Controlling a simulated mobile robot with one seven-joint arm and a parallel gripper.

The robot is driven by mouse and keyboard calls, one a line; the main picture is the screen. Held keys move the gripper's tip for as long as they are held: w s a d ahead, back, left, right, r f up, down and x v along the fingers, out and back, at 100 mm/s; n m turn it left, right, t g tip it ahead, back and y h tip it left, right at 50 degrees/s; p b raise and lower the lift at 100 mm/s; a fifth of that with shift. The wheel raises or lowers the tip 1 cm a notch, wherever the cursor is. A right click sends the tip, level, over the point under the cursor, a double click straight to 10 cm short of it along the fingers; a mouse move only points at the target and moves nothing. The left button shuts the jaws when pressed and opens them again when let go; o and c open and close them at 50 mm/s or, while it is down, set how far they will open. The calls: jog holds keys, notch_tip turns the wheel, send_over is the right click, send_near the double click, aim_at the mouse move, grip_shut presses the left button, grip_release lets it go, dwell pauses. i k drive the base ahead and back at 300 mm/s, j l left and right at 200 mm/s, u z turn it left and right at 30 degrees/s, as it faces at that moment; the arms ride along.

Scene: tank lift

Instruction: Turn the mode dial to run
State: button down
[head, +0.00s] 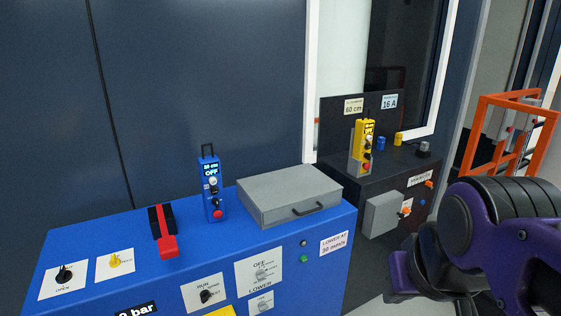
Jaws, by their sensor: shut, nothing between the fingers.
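A black dial (206,296) sits on a white plate (190,292) on the front of the blue cabinet (135,262). The plate reads RUN at its upper left; a second word at its right is too small to read surely. The dial's exact pointing direction cannot be told. A grey dial (262,274) sits on another white plate to the right, with OFF above it and LOWER below. My purple and black arm fills the lower right, well right of the dials. My gripper cannot be made out in this view.
A blue pendant (212,190) reading OFF, a red lever (164,238) and a grey lidded box (289,194) stand on the cabinet. Black (64,275) and yellow (115,261) knobs lie left. A dark cabinet (385,182) with a yellow pendant (364,145) and an orange frame (500,135) stand right.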

aim_at(205, 295)
jog(key=u, duration=0.95)
jog(key=i+j+u, duration=0.2)
jog(key=i+l+z, duration=0.35)
jog(key=l+z, duration=0.25)
jog(key=l, duration=0.25)
